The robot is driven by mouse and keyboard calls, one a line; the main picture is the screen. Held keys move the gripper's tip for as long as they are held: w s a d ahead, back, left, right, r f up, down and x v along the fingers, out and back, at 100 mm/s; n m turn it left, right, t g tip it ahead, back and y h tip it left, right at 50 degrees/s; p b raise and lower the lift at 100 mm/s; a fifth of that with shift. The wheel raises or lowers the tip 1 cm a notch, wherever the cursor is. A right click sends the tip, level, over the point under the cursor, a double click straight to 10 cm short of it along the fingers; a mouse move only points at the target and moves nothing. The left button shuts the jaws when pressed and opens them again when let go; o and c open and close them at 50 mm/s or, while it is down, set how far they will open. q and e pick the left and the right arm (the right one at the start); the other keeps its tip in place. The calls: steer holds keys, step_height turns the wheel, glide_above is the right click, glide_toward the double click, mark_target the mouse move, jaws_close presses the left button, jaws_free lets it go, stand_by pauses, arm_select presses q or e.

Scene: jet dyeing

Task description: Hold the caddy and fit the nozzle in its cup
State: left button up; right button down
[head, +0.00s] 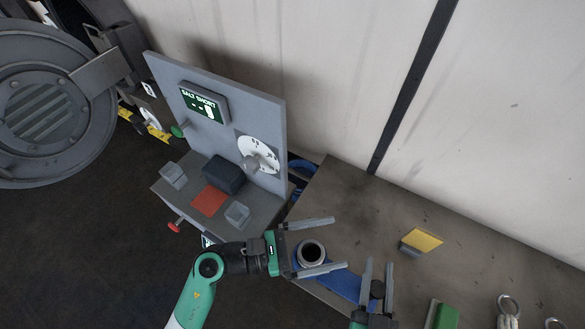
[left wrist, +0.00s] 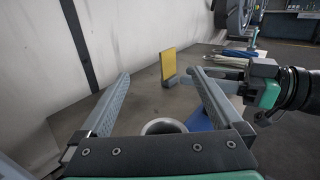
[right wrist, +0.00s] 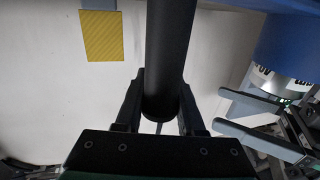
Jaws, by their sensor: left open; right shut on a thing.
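The caddy (head: 348,286) is a blue tray on the bench, with a pale round cup (head: 311,252) with a dark opening at its left end. My left gripper (head: 326,244) is open, with a finger on either side of the cup and a gap to each. The left wrist view shows the cup's rim (left wrist: 163,126) low between the fingers. My right gripper (head: 377,272) is shut on a dark cylinder, seemingly the nozzle (head: 377,288), near the caddy's right end. The right wrist view shows this black cylinder (right wrist: 166,50) between the fingers. Its far end is out of that view.
A grey panel (head: 220,115) with a display and a dial stands at the left. A yellow plate (head: 422,240) stands on the bench (head: 350,200) to the right. The bench behind the caddy is clear.

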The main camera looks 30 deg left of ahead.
arm_select(q)
step_height(320, 180, up, 4)
steer(key=shift+r, duration=0.15)
steer(key=s+a+f+n+t+y, duration=0.1)
steer(key=a+y, duration=0.4)
steer(key=a, duration=0.6)
steer(key=s+a+f+n+t+y, duration=0.1)
steer(key=a+f+n+t+y, duration=0.2)
steer(key=a+n, duration=0.3)
steer(key=s+a+f+n+t+y, duration=0.1)
steer(key=a+y, duration=0.5)
steer(key=a, duration=1)
step_height(320, 180, down, 4)
steer(key=shift+a+r+n+t+y, duration=0.25)
steer(key=shift+n+t, duration=0.35)
steer(key=shift+n, duration=0.6)
steer(key=shift+d+f, duration=0.1)
steer(key=shift+d, duration=0.05)
arm_select(e)
steer(key=shift+c, duration=2.2)
jaws_free()
